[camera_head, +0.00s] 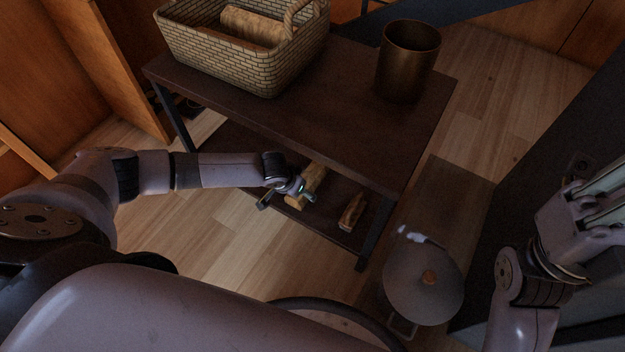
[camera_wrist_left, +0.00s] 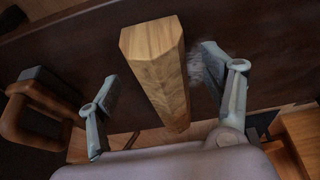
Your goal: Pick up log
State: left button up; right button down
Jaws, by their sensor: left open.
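A pale split log (camera_head: 314,177) lies on the lower shelf (camera_head: 335,190) of the dark table, partly behind my left gripper (camera_head: 287,199). A second, shorter log (camera_head: 352,211) lies to its right on the same shelf. My left gripper is open at the near end of the first log. In the left wrist view, this log (camera_wrist_left: 158,70) runs between the two spread fingers, with visible gaps on both sides.
The tabletop (camera_head: 340,105) above the shelf carries a wicker basket (camera_head: 225,62) with a log (camera_head: 250,27) inside and a brown metal cup (camera_head: 407,62). A grey lidded container (camera_head: 424,290) stands right of the table. Wooden floor (camera_head: 215,250) is clear in front.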

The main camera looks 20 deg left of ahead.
pick_arm(q)
jog(key=shift+b+x, duration=0.5)
jog(key=shift+x, duration=0.6)
jog(key=shift+c, duration=0.3)
jog(key=c, duration=1.5)
